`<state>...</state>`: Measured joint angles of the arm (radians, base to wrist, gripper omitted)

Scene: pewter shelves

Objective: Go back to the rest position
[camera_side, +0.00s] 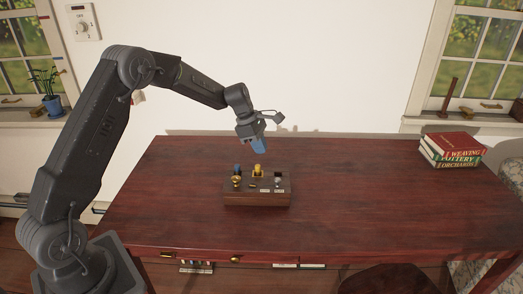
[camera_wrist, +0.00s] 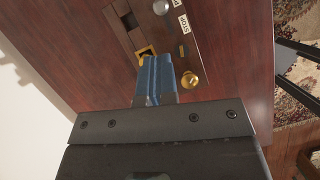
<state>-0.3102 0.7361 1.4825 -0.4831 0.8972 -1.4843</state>
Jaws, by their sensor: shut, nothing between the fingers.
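My gripper (camera_side: 259,146) is in the air above the back of the table, over a small wooden control box (camera_side: 256,199). Its blue fingers (camera_wrist: 156,80) are closed together with nothing between them. In the side view the box carries a blue-topped part (camera_side: 237,169), a yellow part (camera_side: 258,170), a brass knob (camera_side: 237,182) and a grey part at its right. The fingers hide part of the box there.
The box stands on a dark red wooden table (camera_side: 370,195). A stack of books (camera_side: 450,149) lies at the table's right back. A chair (camera_side: 390,279) stands at the front. The tabletop on both sides of the box is clear. A white wall is behind.

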